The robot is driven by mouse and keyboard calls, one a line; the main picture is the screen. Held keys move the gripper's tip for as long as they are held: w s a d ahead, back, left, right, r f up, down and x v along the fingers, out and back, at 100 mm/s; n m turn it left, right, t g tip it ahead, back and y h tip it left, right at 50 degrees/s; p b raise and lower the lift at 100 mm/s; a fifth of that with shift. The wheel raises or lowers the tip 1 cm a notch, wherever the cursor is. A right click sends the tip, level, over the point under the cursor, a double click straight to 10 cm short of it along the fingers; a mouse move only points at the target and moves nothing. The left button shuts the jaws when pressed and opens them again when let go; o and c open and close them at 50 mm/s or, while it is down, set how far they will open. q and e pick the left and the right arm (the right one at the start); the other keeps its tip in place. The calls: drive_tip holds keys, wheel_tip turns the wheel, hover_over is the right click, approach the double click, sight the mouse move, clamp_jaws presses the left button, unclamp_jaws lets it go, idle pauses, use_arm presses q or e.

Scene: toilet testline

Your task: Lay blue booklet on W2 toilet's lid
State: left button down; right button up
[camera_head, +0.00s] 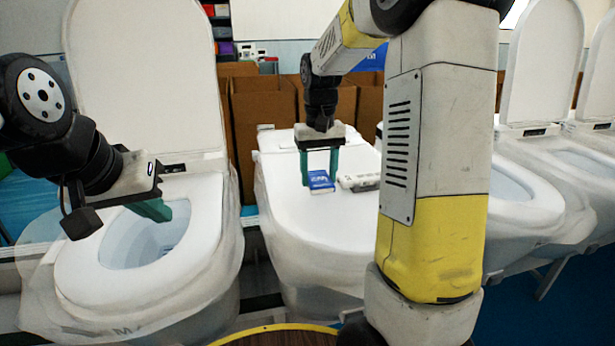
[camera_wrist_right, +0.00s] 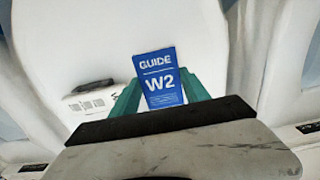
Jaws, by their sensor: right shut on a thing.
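The blue booklet (camera_head: 321,183) is held between the green fingers of my right gripper (camera_head: 320,174), over the closed white lid (camera_head: 312,220) of the middle toilet. In the right wrist view the booklet (camera_wrist_right: 158,75) shows "GUIDE W2" in white, between the two fingers. I cannot tell whether its lower edge touches the lid. No label marks the middle toilet as W2 in these frames. My left gripper (camera_head: 150,208) hangs over the open bowl of the left toilet; its fingers overlap, so its opening is unclear.
A small white box with dark markings (camera_head: 358,182) lies on the lid just right of the booklet. The left toilet (camera_head: 130,270) and the right toilets (camera_head: 530,210) have raised lids. Brown cardboard boxes (camera_head: 262,110) stand behind. The front of the middle lid is clear.

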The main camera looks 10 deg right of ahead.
sight(319, 174)
drive_tip(key=shift+w+d+f, duration=0.1)
drive_tip(key=shift+w+d, duration=0.05)
drive_tip(key=shift+w, duration=0.4)
drive_tip(key=shift+w+d, duration=0.15)
drive_tip(key=shift+w, duration=0.4)
drive_tip(key=shift+w+f, duration=0.2)
drive_tip(key=shift+f, duration=1.6)
drive_tip(key=o, duration=1.4)
drive_tip(key=shift+f, duration=0.1)
